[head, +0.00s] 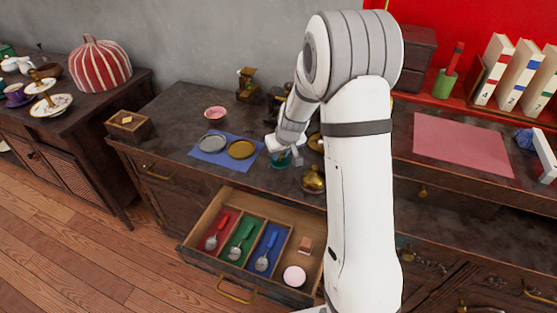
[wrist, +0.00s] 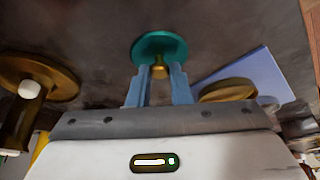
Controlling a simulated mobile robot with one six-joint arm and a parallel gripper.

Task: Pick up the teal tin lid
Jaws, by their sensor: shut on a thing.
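The teal tin lid (wrist: 160,46) is a round teal disc with a brass knob, seen in the wrist view just beyond my fingertips. My gripper (wrist: 160,73) is shut on its knob, one finger on each side. In the head view the lid (head: 277,163) shows as a small teal patch under my gripper (head: 284,151), over the dark cabinet top. Whether it touches the surface I cannot tell. My arm hides part of the area to its right.
A blue mat (head: 214,161) with a silver disc (head: 211,142) and a gold disc (head: 241,149) lies left of the lid. A brass pot (head: 313,179) stands close on the right. Below, an open drawer (head: 198,257) holds spoons in coloured compartments. A pink bowl (head: 215,113) stands behind the mat.

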